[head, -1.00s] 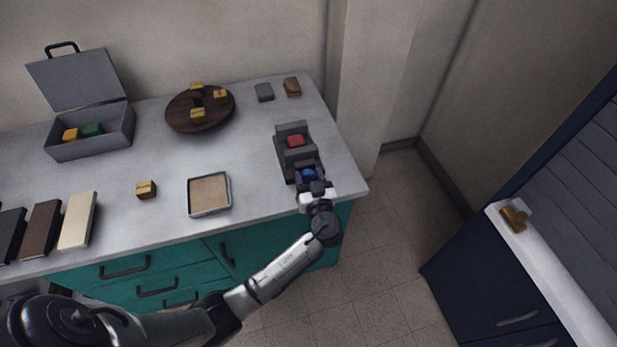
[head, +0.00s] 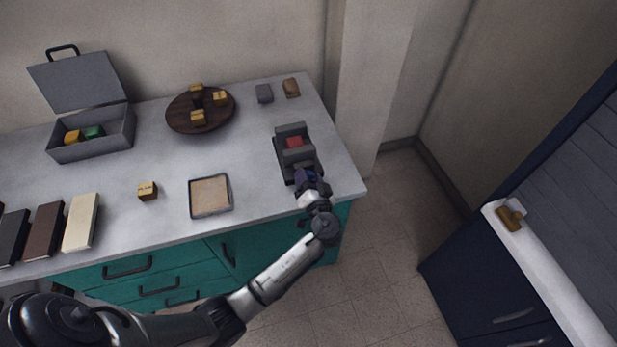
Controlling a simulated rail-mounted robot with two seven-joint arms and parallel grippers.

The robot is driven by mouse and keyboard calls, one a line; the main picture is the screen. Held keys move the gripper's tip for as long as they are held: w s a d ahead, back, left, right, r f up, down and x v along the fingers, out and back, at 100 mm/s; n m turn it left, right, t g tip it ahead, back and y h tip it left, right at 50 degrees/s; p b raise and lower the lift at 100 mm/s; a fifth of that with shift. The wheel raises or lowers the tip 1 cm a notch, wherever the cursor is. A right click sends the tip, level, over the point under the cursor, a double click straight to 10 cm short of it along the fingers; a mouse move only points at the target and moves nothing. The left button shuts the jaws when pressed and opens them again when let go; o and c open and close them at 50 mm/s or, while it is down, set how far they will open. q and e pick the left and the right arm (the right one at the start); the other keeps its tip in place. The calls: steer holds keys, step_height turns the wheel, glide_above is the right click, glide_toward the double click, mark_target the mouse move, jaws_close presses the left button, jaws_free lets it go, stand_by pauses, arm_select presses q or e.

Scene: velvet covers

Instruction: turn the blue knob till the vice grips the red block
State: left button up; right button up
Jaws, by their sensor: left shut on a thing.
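The dark grey vice (head: 281,160) stands near the right end of the worktop. The red block (head: 294,142) sits between its two jaws. The near jaw (head: 298,156) is right up against the block's near side in this view; I cannot tell if it presses on it. My left gripper (head: 307,177) is at the near end of the vice, shut on the blue knob, which my fingers almost wholly hide. My right gripper is not in view.
A shallow tray (head: 229,182) and a small yellowish block (head: 147,190) lie left of the vice. A round dark board (head: 180,121) with several blocks, an open grey case (head: 110,142) and two small blocks are farther back. The worktop's right edge is close to the vice.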

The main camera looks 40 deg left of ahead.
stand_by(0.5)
arm_select(q)
steer(key=o, duration=0.9)
steer(key=v, duration=1.4)
steer(key=shift+w, duration=0.1)
steer(key=shift+p, duration=0.3)
